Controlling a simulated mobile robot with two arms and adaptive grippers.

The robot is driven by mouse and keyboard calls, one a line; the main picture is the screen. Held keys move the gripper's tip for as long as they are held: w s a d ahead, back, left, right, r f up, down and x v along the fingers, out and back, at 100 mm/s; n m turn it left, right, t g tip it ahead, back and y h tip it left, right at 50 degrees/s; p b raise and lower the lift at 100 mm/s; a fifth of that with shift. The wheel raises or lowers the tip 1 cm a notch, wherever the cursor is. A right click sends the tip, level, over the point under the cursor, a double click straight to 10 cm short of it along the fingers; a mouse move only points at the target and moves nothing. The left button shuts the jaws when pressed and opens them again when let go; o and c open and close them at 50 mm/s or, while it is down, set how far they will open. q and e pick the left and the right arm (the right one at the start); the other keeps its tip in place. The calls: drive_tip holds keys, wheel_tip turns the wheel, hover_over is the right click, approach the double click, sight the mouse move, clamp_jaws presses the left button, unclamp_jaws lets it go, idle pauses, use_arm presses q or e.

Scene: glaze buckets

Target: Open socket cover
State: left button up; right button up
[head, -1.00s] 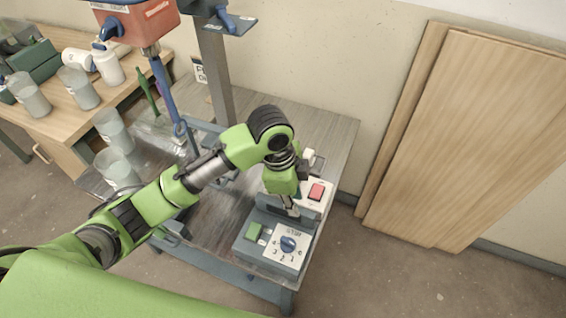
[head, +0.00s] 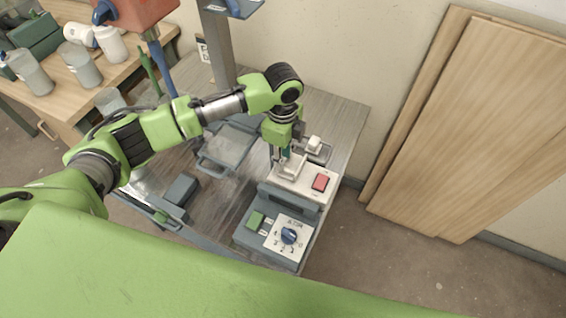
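A control box (head: 255,238) stands at the front right of the bench, with a white plate (head: 301,185) behind it carrying a red rocker switch (head: 320,182). A small pale raised piece (head: 293,167), which looks like the socket cover, sits on the plate left of the switch. I cannot tell if it is open. My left gripper (head: 284,156) points down right at this piece. Its fingers are small and partly hidden, so touching or apart is unclear. My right gripper is not in view.
The box's front has a blue dial (head: 288,236) and a green button (head: 255,220). A grey block with a white top (head: 314,144) is just behind. A grey post (head: 219,50) and a red mixer head (head: 135,12) rise at the back. Wooden boards (head: 480,130) lean at the right.

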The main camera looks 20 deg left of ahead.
sight(292, 165)
use_arm(q)
drive_tip(key=shift+f, duration=2.2)
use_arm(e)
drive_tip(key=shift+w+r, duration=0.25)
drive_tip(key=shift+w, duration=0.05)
use_arm(q)
drive_tip(key=shift+c, duration=0.4)
clamp_jaws()
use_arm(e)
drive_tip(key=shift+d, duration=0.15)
